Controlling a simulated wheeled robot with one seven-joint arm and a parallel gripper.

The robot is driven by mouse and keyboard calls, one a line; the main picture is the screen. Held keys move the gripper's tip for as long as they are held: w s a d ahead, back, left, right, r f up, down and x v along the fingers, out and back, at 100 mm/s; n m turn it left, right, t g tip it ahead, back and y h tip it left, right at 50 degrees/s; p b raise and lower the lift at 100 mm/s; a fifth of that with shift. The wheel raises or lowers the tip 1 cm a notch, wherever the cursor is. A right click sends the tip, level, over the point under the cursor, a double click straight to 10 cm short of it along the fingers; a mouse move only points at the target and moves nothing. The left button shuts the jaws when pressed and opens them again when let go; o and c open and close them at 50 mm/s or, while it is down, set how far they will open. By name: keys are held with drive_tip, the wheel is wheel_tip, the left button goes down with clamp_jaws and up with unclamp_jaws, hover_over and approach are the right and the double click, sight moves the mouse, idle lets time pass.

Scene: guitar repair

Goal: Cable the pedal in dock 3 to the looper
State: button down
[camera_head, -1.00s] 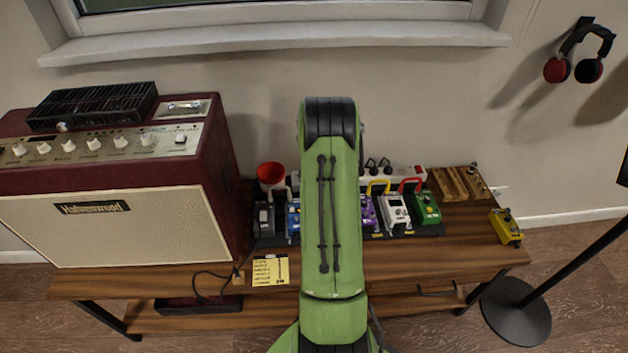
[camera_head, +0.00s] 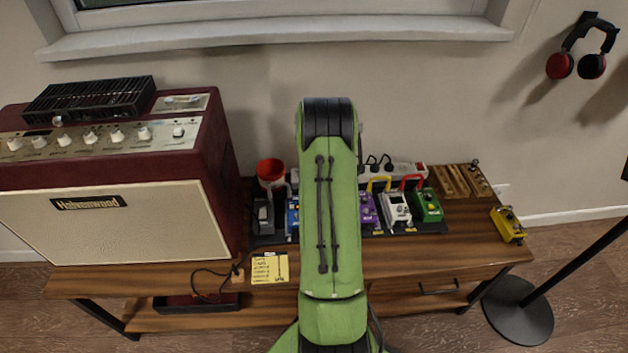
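A row of pedals stands on a dark board (camera_head: 345,238) on the wooden table: a grey-black pedal (camera_head: 264,217), a blue one (camera_head: 292,217), a purple one (camera_head: 368,210), a white one (camera_head: 396,209) and a green one (camera_head: 428,206). My green arm covers the middle of the row, so dock 3 cannot be made out. I cannot tell which pedal is the looper. My gripper is hidden behind the arm.
A red amplifier (camera_head: 120,222) fills the table's left side. A yellow pedal (camera_head: 508,225) sits at the right edge. The right front tabletop is clear.

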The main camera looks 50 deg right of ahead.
drive_tip(key=shift+f, duration=0.3)
drive_tip(key=c, duration=0.6)
unclamp_jaws()
drive_tip(key=shift+r+p, duration=2.15)
drive_tip(key=shift+r, duration=1.95)
